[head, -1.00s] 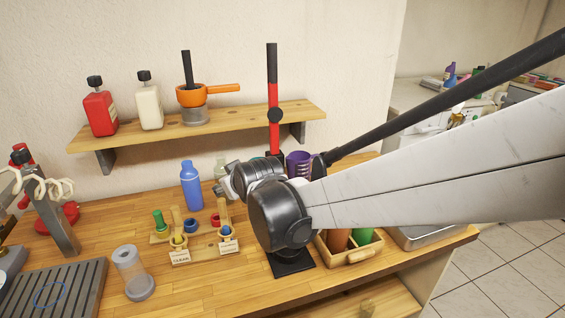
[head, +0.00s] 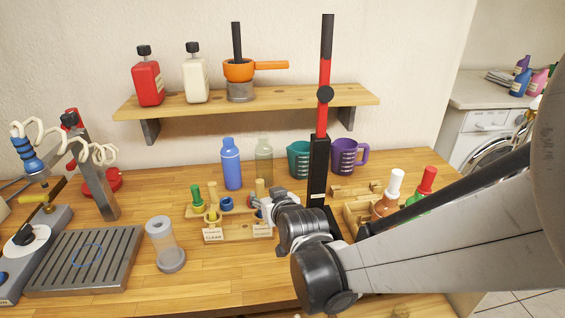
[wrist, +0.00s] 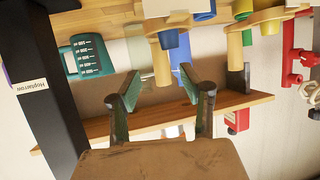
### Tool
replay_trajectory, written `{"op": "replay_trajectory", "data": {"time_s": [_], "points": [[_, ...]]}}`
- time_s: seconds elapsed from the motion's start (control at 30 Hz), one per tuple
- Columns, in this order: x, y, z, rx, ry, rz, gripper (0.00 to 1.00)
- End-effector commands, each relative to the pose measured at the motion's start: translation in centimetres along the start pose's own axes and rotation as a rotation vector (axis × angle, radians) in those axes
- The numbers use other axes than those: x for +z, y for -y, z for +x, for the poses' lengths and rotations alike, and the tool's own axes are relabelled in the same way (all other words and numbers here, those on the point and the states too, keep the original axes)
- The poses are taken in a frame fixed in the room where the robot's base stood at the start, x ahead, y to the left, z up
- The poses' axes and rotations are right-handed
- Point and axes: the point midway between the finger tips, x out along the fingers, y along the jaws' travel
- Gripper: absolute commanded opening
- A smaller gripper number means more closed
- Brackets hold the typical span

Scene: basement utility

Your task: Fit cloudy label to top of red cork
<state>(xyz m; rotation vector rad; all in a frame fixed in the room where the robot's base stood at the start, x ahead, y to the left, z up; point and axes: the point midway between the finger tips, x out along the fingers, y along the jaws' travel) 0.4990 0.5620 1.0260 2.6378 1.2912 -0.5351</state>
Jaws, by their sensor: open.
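A wooden rack (head: 238,233) holds coloured corks and tan pegs on the bench. Two small tags hang on its front. The left tag (head: 213,236) reads CLEAR in the earlier head view; the right one, apparently the cloudy label (head: 263,232), is too small to read surely. A green cork (head: 196,194) and a blue cork (head: 227,203) show. I cannot make out the red cork now; my gripper covers part of the rack. My gripper (head: 260,206) is at the rack's right side. In the wrist view my gripper (wrist: 160,80) is open and empty, with rack parts beyond its fingers.
A black-and-red post (head: 319,160) stands right of the rack. Blue bottle (head: 231,165), clear bottle (head: 264,160) and teal jug (head: 299,160) stand behind. A shelf (head: 250,103) runs above. Bench front is clear.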

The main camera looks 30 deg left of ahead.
Motion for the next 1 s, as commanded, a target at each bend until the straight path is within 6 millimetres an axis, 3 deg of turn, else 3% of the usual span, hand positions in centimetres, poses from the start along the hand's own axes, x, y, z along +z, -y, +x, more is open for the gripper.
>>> {"op": "replay_trajectory", "data": {"time_s": [0.03,0.4,0.73,1.0], "points": [[0.0,0.6,0.5,-0.008,0.000,-0.003,0.41],[0.0,0.3,5.1,-0.004,0.001,-0.003,0.41],[0.0,0.2,5.6,-0.003,0.001,-0.002,0.41],[0.0,0.2,5.6,-0.002,0.001,-0.002,0.06]]}}
